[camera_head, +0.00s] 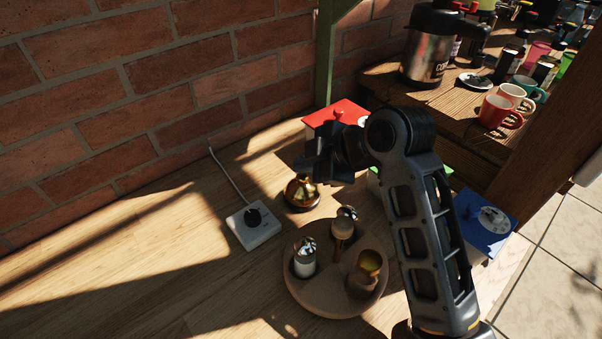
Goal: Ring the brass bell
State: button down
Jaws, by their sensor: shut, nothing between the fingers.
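The brass bell (302,193) stands on the wooden table, a small golden dome with a dark base. My gripper (304,168) is shut and empty, with its fingertips at the top of the bell. From this view I cannot tell whether the fingertips touch the bell or hover just above it. My arm comes in from the right, and its wrist hides part of what lies behind the bell.
A white box with a dark knob (254,224) and cable sits left of the bell. A round wooden tray (304,297) with several small containers is in front. A red-topped box (340,113) stands behind, a blue box (484,222) at right. The table's left is clear.

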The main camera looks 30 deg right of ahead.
aim_at(306, 178)
jog(key=shift+f, duration=0.1)
dwell(0.4)
jog(key=shift+f, duration=0.5)
dwell(0.3)
jog(key=shift+r+p, duration=0.6)
jog(key=shift+r, duration=0.1)
notch_tip(306, 178, up, 6)
jog(key=p, duration=0.5)
dwell(1.0)
